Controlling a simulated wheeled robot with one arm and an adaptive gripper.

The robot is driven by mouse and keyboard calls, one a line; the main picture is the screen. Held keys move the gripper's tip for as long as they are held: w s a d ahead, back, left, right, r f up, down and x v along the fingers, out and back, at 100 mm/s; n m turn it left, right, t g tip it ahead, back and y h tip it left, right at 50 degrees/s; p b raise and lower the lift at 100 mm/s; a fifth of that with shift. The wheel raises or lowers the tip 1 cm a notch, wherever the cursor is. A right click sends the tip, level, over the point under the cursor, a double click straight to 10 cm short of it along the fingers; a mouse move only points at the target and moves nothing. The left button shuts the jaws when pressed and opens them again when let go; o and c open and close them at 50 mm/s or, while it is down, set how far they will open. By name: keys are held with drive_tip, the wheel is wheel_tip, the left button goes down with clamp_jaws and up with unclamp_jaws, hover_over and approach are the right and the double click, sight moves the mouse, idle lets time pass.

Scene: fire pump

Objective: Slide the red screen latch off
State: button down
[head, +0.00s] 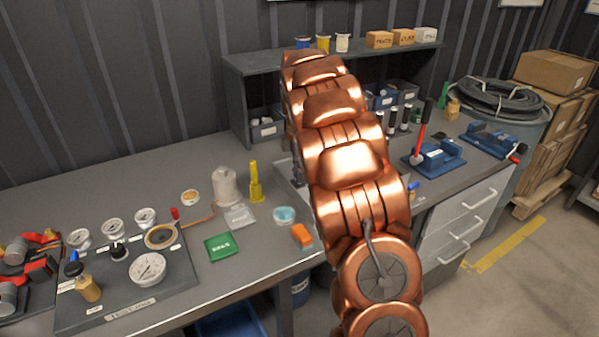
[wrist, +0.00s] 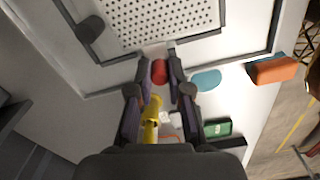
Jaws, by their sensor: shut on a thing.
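The red screen latch (wrist: 159,72) shows in the wrist view as a small red rounded piece at the near edge of the framed screen. The screen is a pale perforated plate (wrist: 150,22) in a dark frame. My gripper (wrist: 159,63) has its two dark fingers on either side of the latch and is shut on it. In the head view my copper arm hides the gripper, the latch and most of the screen.
A gauge board (head: 125,288) lies at left. A blue vise (head: 434,160) stands at right.

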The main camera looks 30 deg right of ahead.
idle(0.5)
drive_tip(key=shift+a+f+b, duration=0.15)
drive_tip(key=shift+a+b, duration=0.25)
drive_tip(key=shift+b, duration=0.2)
drive_tip(key=shift+a, duration=0.2)
drive_tip(key=c, duration=1.3)
unclamp_jaws()
drive_tip(key=shift+a, duration=0.15)
drive_tip(key=shift+c, duration=0.2)
drive_tip(key=shift+o, duration=1.2)
